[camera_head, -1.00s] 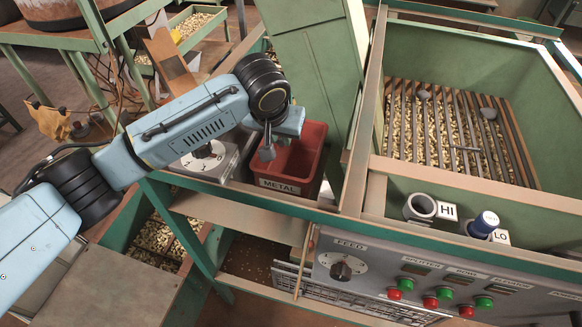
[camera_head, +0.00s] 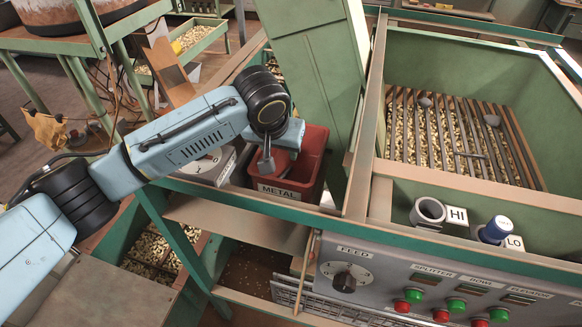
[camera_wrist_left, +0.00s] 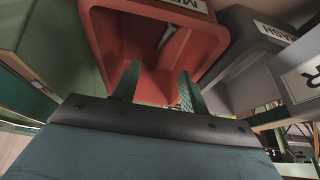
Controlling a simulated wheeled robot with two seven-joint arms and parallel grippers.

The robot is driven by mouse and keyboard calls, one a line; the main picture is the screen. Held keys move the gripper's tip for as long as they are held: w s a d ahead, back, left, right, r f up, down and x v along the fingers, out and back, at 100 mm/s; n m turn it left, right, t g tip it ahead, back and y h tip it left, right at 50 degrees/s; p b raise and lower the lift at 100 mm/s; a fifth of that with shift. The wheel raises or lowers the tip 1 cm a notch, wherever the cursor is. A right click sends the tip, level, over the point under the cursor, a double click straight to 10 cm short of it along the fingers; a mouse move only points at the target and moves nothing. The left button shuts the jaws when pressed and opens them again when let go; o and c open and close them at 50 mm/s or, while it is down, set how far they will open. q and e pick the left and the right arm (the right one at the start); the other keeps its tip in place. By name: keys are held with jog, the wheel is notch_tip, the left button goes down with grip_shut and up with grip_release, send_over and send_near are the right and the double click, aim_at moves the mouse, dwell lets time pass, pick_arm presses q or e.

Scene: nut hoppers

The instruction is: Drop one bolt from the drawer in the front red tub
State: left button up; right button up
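The red tub (camera_head: 313,163), labelled METAL, stands on the green frame beside the hopper. My left gripper (camera_head: 266,160) is at the tub's left side, over its opening, fingers pointing down. In the left wrist view the red tub (camera_wrist_left: 125,45) lies ahead of my left gripper (camera_wrist_left: 158,88). Its two fingers stand apart with nothing between them. A small grey elongated piece, possibly a bolt (camera_wrist_left: 167,38), shows inside the tub. A dark open compartment (camera_head: 250,270) with small bits on its floor lies below; I cannot tell if it is the drawer. My right gripper is out of view.
A hopper with a slatted grate (camera_head: 450,140) over nuts fills the right, with a few grey pieces on its slats. The control panel (camera_head: 400,285) is in front. A green post (camera_head: 318,80) rises just behind the tub. Grey bins (camera_wrist_left: 245,50) stand beside it.

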pick_arm(q)
jog(key=v, duration=1.3)
jog(key=shift+r, duration=0.2)
jog(key=shift+s, duration=0.15)
